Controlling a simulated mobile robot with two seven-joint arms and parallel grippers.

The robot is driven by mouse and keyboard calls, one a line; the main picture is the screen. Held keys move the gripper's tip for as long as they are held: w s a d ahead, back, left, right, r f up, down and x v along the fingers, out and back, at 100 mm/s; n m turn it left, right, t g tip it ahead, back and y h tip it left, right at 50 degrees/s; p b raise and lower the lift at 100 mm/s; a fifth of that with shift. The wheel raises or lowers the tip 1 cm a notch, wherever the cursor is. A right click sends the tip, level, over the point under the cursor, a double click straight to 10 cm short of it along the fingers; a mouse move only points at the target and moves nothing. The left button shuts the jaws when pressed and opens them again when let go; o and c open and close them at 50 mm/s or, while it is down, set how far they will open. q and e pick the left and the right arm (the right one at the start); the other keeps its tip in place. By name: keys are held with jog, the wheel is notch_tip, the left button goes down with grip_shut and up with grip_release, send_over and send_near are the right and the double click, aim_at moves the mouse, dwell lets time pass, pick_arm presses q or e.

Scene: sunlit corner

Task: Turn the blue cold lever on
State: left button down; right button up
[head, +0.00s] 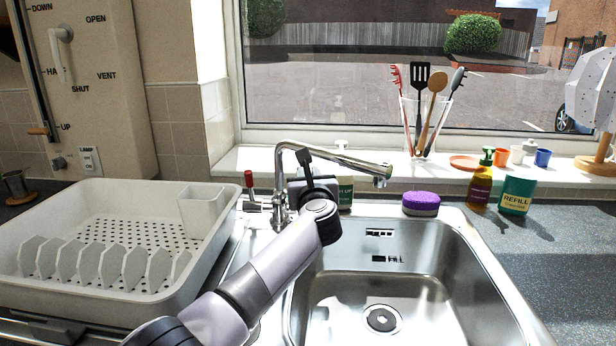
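A chrome tap (335,160) stands behind the sink, its spout reaching right over the basin. A red-topped lever (249,180) stands upright on the left side of the tap. I cannot see a blue lever; the area right of the tap's body is covered by my arm and gripper. My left gripper (306,165) is at the tap, just right of its upright body and under the spout. Its fingers are dark and seen from behind, so I cannot tell whether they are open or touching anything. My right gripper is not in view.
A white dish rack (100,240) fills the left counter. The steel sink (400,275) is empty. A purple sponge (421,203), a soap bottle (480,187) and a green refill tub (516,194) stand behind it. A utensil jar (425,130) is on the sill.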

pick_arm(q)
jog(key=shift+s+f+t+b, duration=0.2)
jog(key=shift+f+t+b, duration=0.1)
jog(key=shift+b, duration=0.4)
jog(key=shift+s+b, duration=0.15)
jog(key=shift+b, duration=0.2)
jog(key=shift+s+t, duration=0.1)
jog(key=shift+t, duration=0.2)
jog(key=shift+s+r, duration=0.1)
jog(key=shift+r, duration=0.05)
jog(key=c, duration=1.1)
grip_release()
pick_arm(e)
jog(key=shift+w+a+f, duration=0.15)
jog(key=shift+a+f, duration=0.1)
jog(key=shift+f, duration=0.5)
